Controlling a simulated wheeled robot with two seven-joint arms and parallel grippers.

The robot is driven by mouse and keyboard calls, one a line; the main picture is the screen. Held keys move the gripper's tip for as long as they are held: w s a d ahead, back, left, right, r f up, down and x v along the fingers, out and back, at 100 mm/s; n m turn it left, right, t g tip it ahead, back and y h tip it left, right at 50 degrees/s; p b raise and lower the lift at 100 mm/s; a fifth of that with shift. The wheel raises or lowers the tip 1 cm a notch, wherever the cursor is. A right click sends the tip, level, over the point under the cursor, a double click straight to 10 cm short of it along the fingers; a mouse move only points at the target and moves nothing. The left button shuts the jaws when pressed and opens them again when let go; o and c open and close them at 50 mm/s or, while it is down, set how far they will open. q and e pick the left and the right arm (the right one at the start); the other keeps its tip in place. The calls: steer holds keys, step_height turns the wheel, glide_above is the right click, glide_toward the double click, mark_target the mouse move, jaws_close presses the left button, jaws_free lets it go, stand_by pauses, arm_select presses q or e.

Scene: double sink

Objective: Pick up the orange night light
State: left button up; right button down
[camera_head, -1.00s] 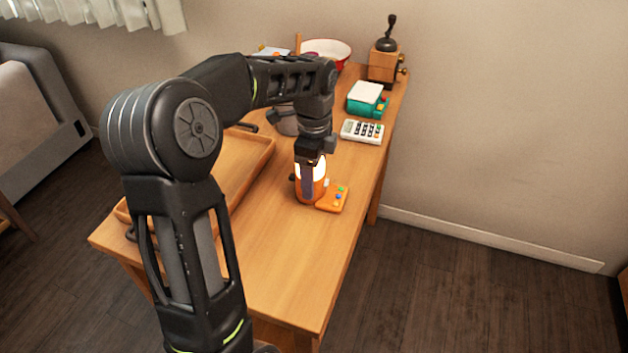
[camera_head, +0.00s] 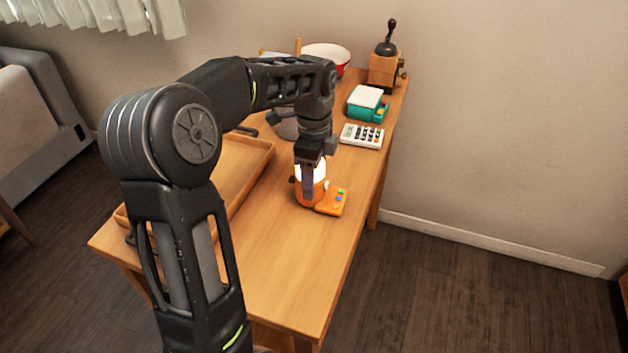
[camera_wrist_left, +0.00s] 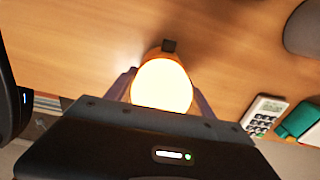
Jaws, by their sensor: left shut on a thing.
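The orange night light (camera_head: 319,189) has a glowing white top and stands upright at the middle of the wooden table. In the left wrist view its bright round top (camera_wrist_left: 161,86) sits between the two fingers. My left gripper (camera_head: 308,188) comes down on it from above and is shut on it, one finger in front of its side. An orange pad with coloured buttons (camera_head: 333,201) lies right beside the light; I cannot tell whether they are joined. My right gripper is in neither view.
A wooden tray (camera_head: 262,150) lies to the left. A calculator (camera_head: 362,136), a teal-and-white device (camera_head: 366,103), a coffee grinder (camera_head: 384,65) and a red-and-white bowl (camera_head: 328,52) stand farther back. The near table top (camera_head: 285,265) is clear.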

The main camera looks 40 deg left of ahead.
arm_select(q)
step_height(320, 180, up, 6)
steer(key=shift+r, duration=0.2)
steer(key=shift+r+p, duration=0.85)
steer(key=shift+r, duration=0.7)
steer(key=shift+d+f, duration=0.1)
steer(key=shift+f, duration=0.05)
